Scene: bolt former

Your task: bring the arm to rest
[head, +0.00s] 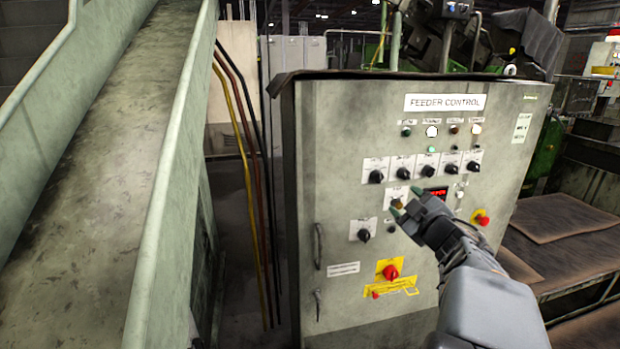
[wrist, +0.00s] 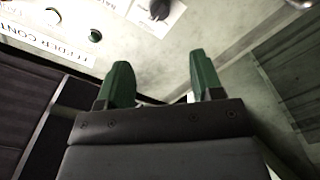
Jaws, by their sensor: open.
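My arm reaches up from the lower right of the head view. My gripper (head: 402,207) is in front of the panel of the feeder control cabinet (head: 340,120), by the middle knobs. In the wrist view its two green fingers (wrist: 160,85) stand apart with nothing between them. The wrist view also shows part of the cabinet panel, with a black knob (wrist: 160,9) beyond the fingers and part of the "FEEDER CONTROL" label (wrist: 45,45). From the head view I cannot tell whether the fingers touch the panel.
A row of black knobs (head: 426,170) runs above my gripper. A red knob on a yellow plate (head: 390,272) is below it, and a red button (head: 482,217) is to its right. A pale green chute (head: 110,130) fills the left. A brown-topped bench (head: 560,222) stands at right.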

